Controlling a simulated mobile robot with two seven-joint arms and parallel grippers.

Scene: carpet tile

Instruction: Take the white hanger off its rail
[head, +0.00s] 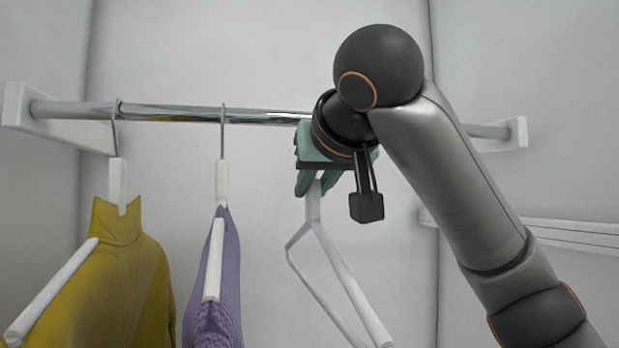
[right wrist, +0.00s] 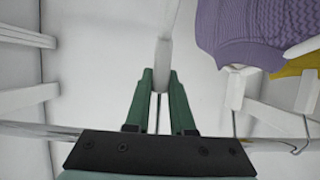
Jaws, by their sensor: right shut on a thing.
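The bare white hanger (head: 345,275) hangs below my right gripper (head: 318,186), its arms tilted down toward the lower right in the head view. The gripper's green fingers are shut on the hanger's neck, which also shows between the fingertips in the right wrist view (right wrist: 163,53). The metal rail (head: 170,112) runs across behind the gripper and also crosses the right wrist view (right wrist: 275,146). The hanger's hook is hidden by the gripper, so I cannot tell whether it touches the rail. My left gripper is not in view.
A purple knit garment (head: 222,270) hangs on a white-necked hanger left of the gripper. A mustard turtleneck (head: 125,265) hangs farther left. White brackets (head: 18,105) hold the rail ends. A white shelf (head: 570,232) is on the right wall. Bare wall shows behind.

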